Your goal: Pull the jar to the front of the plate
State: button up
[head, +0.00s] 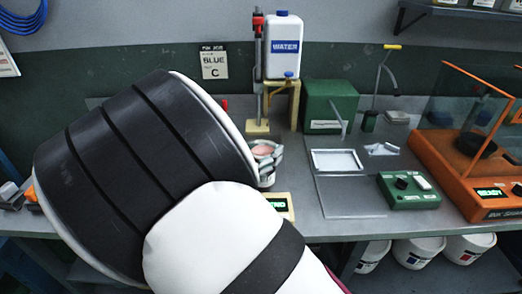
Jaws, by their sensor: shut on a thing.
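The jar (262,150) shows just past my arm, near the middle of the head view. Only its pinkish round top is plain; its lower part is hidden. My gripper (268,163) is at the jar and shut on it, with grey-white finger parts showing around its right side. My arm covers most of the left of the view. A pale box with a green-lit display (278,205) stands at the bench's front edge, just below the jar. The plate itself is mostly hidden behind my arm and gripper, and I cannot tell where on it the jar stands.
A wooden stand with a white WATER can (284,47) rises behind the jar. To the right are a green box (332,104), a white tray (337,161), a green control box (408,190) and an orange machine (470,165). White buckets (415,252) stand below the bench.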

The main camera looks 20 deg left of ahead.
jog(key=shift+s+d, duration=0.1)
jog(key=shift+s, duration=0.2)
jog(key=o, duration=1.6)
jog(key=s, duration=0.4)
jog(key=s+a, duration=0.1)
jog(key=s, duration=0.3)
jog(key=s+a, duration=0.1)
jog(key=s, duration=0.3)
jog(key=shift+r, duration=0.25)
